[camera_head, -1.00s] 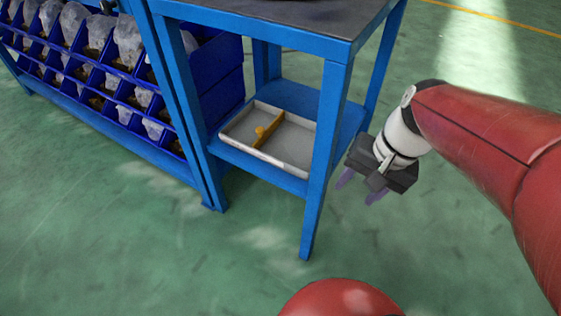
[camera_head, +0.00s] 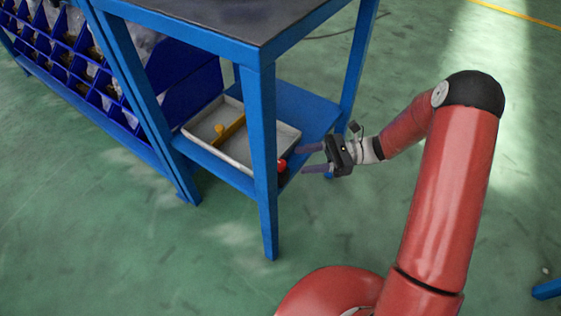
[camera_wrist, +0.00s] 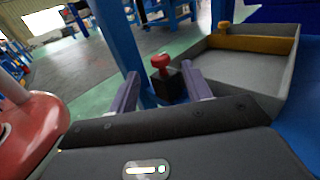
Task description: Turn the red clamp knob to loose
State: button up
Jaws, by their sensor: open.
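The red clamp knob (camera_wrist: 160,62) sits on a small dark block (camera_wrist: 169,82) beside the tray in the wrist view. In the head view the red knob (camera_head: 282,166) shows at the tray's right corner, partly behind the table's blue front leg. My gripper (camera_head: 302,160) is open, with its two purple fingers pointing left toward the knob. In the wrist view the fingers of my gripper (camera_wrist: 164,92) stand to either side of the block, and the knob is beyond their tips. No contact shows. How far the knob is turned I cannot tell.
A grey tray (camera_head: 236,163) with a yellow divider (camera_head: 230,130) lies on the blue lower shelf (camera_head: 300,104). A blue table leg (camera_head: 262,160) stands close to the knob. Blue bins (camera_head: 85,75) are at the left. The green floor in front is clear.

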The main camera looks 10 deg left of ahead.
aim_at(281, 163)
jog(key=x, duration=0.7)
jog(key=shift+s+a, duration=0.1)
jog(key=shift+a, duration=0.05)
jog(key=c, duration=1)
